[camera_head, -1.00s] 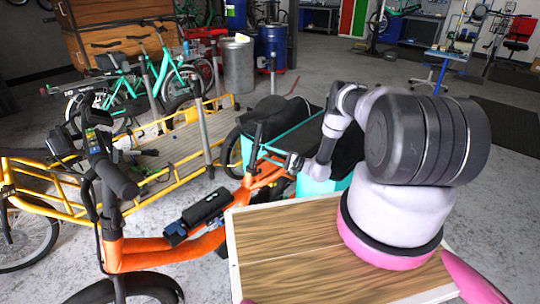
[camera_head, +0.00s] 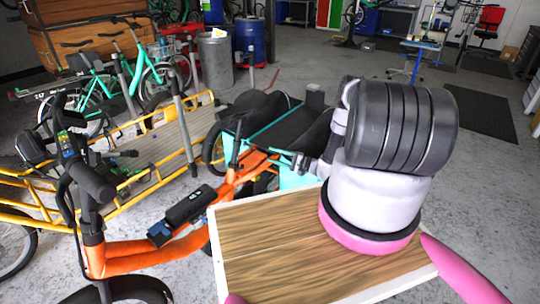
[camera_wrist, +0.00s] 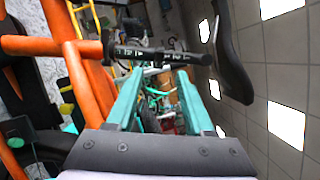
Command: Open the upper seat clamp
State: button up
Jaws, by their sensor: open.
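In the wrist view my gripper (camera_wrist: 158,85) is open, its two teal fingers pointing ahead with a gap between them. A black bar with pale lettering (camera_wrist: 150,55), possibly the clamp lever, crosses just beyond the fingertips. It extends right from an orange frame tube (camera_wrist: 82,80). I cannot tell whether it touches the fingers. A black curved part (camera_wrist: 232,55), perhaps the saddle, hangs at upper right. In the head view the orange cargo bike (camera_head: 160,255) stands left of my arm. My gripper is largely hidden there, and the clamp is not clear.
A wooden-topped board (camera_head: 275,250) is in front, below my arm. A yellow cargo bike (camera_head: 130,170) stands close behind the orange one. Green bikes (camera_head: 130,75), a blue barrel (camera_head: 250,40) and a grey bin (camera_head: 215,60) are farther back. Floor is open at right.

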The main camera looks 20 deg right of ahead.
jog(key=shift+a+r, duration=0.15)
jog(key=shift+a, duration=0.05)
jog(key=c, duration=0.7)
jog(key=a+n+g, duration=0.1)
jog(key=a+r+n+g, duration=0.1)
jog(key=n+g, duration=0.1)
jog(key=a+r+n+g, duration=0.1)
jog(key=a+n+g, duration=0.1)
jog(key=shift+s+y, duration=0.2)
jog(key=shift+y, duration=0.2)
grip_shut()
jog(key=s+a+r+n+g+h, duration=0.2)
jog(key=a+n+g+h, duration=0.2)
jog(key=n+g, duration=0.3)
jog(key=w+d+r+n+t+h, duration=0.2)
jog(key=w+r+n+h, duration=0.65)
jog(key=n, duration=0.45)
jog(key=s+x, duration=0.1)
jog(key=x, duration=0.8)
jog(key=shift+w+a, duration=0.2)
jog(key=shift+w, duration=0.2)
